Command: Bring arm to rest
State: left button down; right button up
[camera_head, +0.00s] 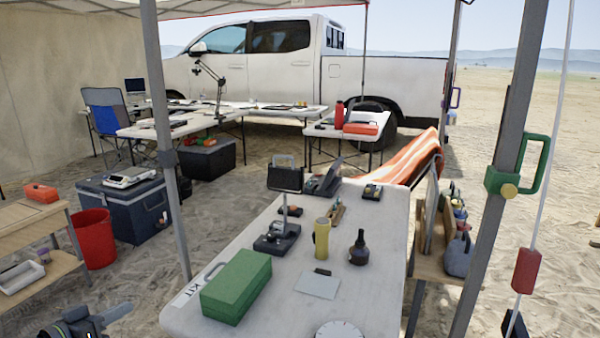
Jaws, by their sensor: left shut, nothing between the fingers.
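My left gripper (117,314) shows at the bottom left edge, dark and partly cut off by the frame. It is shut and empty, low over the sand. It is left of the white table (190,316) and apart from it. My right gripper is not in view.
The table holds a green case (236,286), a yellow cylinder (321,239), a dark bottle (359,248) and a small stand (277,238). A grey pole (165,150) rises beside it. A red bin (94,239) and wooden shelf (30,232) stand left. Sand lies between.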

pick_arm(q)
jog(key=a+f+n+y+p, duration=0.25)
jog(key=a+f, duration=0.25)
jog(key=f, duration=0.4)
jog(key=s+a+f+n+g+y+p, duration=0.1)
jog(key=s+f+g+y, duration=0.1)
jog(key=s+f, duration=0.45)
jog(key=s+a+f+g+y+p, duration=0.1)
jog(key=s+a+f+g, duration=0.15)
jog(key=f, duration=0.75)
jog(key=s+a+f+n+g+y+p, duration=0.1)
jog(key=s+f+y, duration=0.1)
jog(key=s+f, duration=0.55)
jog(key=s+d+f+m+g+p, duration=0.1)
jog(key=s+d+f, duration=0.4)
jog(key=s, duration=0.5)
jog(key=s+d+f+m+g+p, duration=0.1)
jog(key=s+d+f+g, duration=0.3)
jog(key=s, duration=0.6)
jog(key=s+d+f+m+g+p, duration=0.1)
jog(key=s+d+f+g, duration=0.1)
jog(key=s+d+f, duration=0.6)
jog(key=s, duration=0.3)
jog(key=shift+f, duration=0.35)
